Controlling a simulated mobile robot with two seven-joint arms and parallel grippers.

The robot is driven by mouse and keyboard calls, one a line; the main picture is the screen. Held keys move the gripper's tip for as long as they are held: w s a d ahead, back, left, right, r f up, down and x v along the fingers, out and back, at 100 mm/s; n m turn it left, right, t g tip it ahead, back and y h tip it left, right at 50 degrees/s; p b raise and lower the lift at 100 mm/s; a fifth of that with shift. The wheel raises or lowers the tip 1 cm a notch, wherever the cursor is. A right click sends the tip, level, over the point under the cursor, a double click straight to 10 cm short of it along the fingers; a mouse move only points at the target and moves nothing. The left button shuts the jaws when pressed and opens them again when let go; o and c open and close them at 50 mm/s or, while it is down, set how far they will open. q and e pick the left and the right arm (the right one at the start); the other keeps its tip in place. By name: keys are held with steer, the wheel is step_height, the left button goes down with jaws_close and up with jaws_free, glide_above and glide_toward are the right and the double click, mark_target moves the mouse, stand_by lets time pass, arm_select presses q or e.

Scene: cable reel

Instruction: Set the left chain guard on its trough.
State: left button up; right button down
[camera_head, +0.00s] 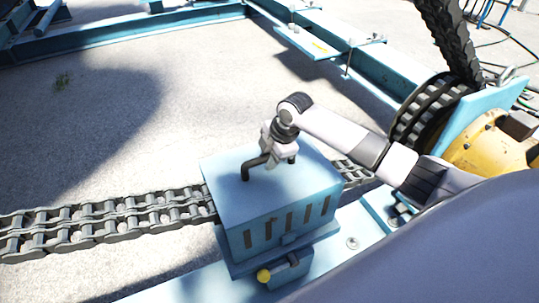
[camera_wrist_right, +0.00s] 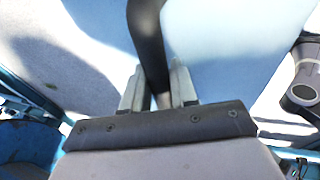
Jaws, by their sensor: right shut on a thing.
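The chain guard (camera_head: 265,185) is a light blue box with a row of slots in its front side and a dark bar handle (camera_head: 255,164) on top. My right gripper (camera_head: 276,158) is shut on this handle from above. In the right wrist view the dark handle (camera_wrist_right: 147,45) runs between the two fingers (camera_wrist_right: 157,88). The guard is upright over the chain (camera_head: 110,222), which shows on both sides of it. A light blue base (camera_head: 290,268) with a yellow knob shows below the guard; the trough is mostly hidden, and I cannot tell whether the guard is fully seated. My left gripper is out of view.
A chain wheel (camera_head: 425,110) and a yellow drum (camera_head: 490,150) stand at the right. A light blue frame beam (camera_head: 120,40) crosses the back. Concrete ground lies open behind the chain. My right arm reaches in from the right, above the chain.

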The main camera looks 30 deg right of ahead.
steer(key=shift+w, duration=0.1)
steer(key=c, duration=1.3)
jaws_free()
steer(key=shift+f, duration=0.2)
steer(key=o, duration=0.4)
steer(key=shift+r, duration=0.6)
steer(key=p+v, duration=0.1)
steer(key=v, duration=1.1)
steer(key=shift+p, duration=0.4)
